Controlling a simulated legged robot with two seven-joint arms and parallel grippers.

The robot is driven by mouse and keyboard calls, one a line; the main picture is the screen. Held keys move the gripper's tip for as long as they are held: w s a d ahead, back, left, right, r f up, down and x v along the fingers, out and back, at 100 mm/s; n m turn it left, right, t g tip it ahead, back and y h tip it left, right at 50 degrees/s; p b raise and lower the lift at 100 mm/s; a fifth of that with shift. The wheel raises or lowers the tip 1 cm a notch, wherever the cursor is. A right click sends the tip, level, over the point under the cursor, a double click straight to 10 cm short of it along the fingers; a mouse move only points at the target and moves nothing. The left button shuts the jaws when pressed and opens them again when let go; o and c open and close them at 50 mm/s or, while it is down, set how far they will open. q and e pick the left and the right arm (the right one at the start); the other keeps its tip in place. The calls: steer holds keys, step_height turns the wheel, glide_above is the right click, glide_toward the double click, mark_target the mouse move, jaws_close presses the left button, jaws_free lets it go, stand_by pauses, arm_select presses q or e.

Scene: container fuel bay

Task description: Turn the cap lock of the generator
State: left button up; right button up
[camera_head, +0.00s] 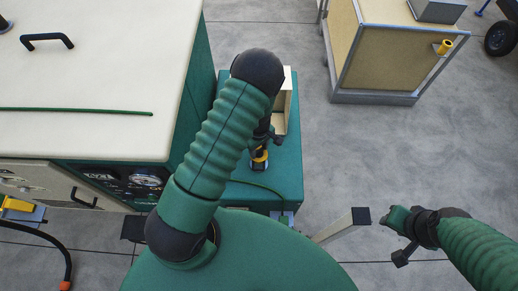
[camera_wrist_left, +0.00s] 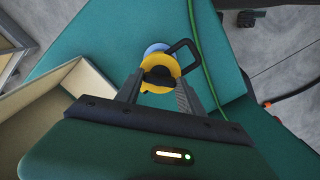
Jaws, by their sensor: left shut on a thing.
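The generator (camera_head: 90,85) is a large green machine with a cream top at the left of the head view. Beside it is a lower green block (camera_head: 277,178) carrying a yellow fuel cap; the block's top also shows in the wrist view (camera_wrist_left: 100,50). The yellow cap (camera_wrist_left: 172,68) has a black lock piece (camera_wrist_left: 158,76) on its face and a black loop at its upper right. My left gripper (camera_head: 262,146) is over the cap, its two fingers (camera_wrist_left: 157,82) shut on the lock piece. My left arm hides part of the block. My right gripper (camera_head: 397,237) is away at the lower right, empty.
An open tan box (camera_wrist_left: 55,100) stands on the block close beside my left gripper. A green cord (camera_wrist_left: 205,55) runs along the block past the cap. A tan cabinet (camera_head: 388,58) stands at the back right. The grey floor between is clear.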

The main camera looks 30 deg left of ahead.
mark_target(259, 150)
arm_select(q)
steer(key=n, duration=0.5)
steer(key=shift+w+n, duration=0.15)
steer(key=shift+n, duration=0.15)
steer(key=shift+n+p, duration=0.55)
steer(key=shift+n, duration=1.45)
steer(key=o, duration=1.4)
steer(key=shift+c, duration=0.2)
step_height(259, 150, up, 17)
steer(key=b, duration=0.1)
steer(key=shift+f, duration=0.2)
steer(key=shift+a, duration=0.1)
